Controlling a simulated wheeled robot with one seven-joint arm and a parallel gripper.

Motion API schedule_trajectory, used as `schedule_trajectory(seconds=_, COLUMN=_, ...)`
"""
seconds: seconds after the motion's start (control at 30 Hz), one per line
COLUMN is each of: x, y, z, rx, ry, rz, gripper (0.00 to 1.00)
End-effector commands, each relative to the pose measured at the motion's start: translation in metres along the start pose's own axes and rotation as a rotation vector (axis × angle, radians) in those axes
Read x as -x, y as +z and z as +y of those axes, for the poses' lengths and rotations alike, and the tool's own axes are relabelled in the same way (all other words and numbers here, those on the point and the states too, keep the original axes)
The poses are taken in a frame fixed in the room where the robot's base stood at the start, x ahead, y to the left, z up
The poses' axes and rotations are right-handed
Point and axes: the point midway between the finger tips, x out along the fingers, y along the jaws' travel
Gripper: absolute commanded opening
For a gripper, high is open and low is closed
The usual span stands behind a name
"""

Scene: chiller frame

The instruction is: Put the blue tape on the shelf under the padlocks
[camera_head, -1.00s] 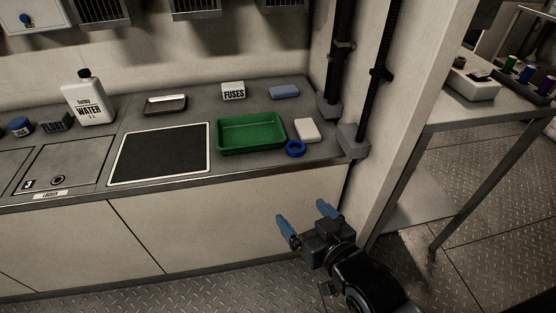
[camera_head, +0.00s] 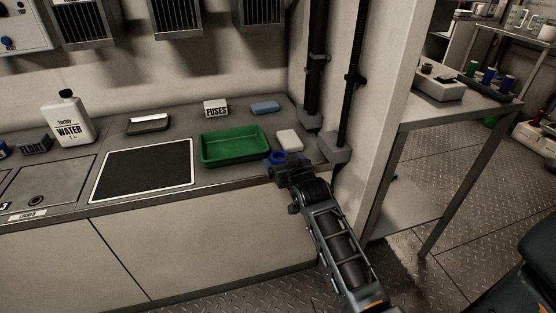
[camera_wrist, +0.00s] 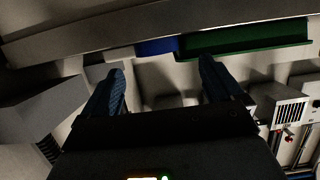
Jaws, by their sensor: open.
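The blue tape (camera_head: 278,156) is a ring at the front edge of the counter, right of the green tray's front corner. In the wrist view the blue tape (camera_wrist: 156,47) shows as a blue patch beside the green tray, ahead of my fingertips. My gripper (camera_head: 284,166) is at the counter's front edge, just in front of the tape and partly covering it. In the wrist view my gripper (camera_wrist: 162,66) has its two blue fingers apart with nothing visibly held. Whether they touch the tape cannot be told. I make out no padlocks or shelf under them.
The green tray (camera_head: 235,162) stands left of the tape, and a white block (camera_head: 289,140) lies behind it. A FUSES box (camera_head: 215,108), blue block (camera_head: 264,107) and dark mat (camera_head: 145,169) are also on the counter. Black pipes (camera_head: 346,95) and a wall edge stand at right.

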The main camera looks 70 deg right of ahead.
Motion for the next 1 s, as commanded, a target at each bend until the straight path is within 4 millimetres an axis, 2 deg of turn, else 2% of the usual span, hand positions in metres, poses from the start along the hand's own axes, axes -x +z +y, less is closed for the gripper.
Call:
schedule_trajectory(seconds=0.1, x=-0.019, y=0.004, z=0.004, rx=0.0, ry=0.002, rz=0.001, gripper=0.93)
schedule_trajectory(seconds=0.3, x=-0.041, y=0.005, z=0.003, rx=0.0, ry=-0.001, rz=0.002, gripper=0.93)
schedule_trajectory(seconds=0.6, x=-0.043, y=0.004, z=0.003, rx=0.0, ry=-0.002, rz=0.002, gripper=0.92)
schedule_trajectory(seconds=1.0, x=-0.043, y=0.004, z=0.003, rx=0.0, ry=-0.002, rz=0.002, gripper=0.54)
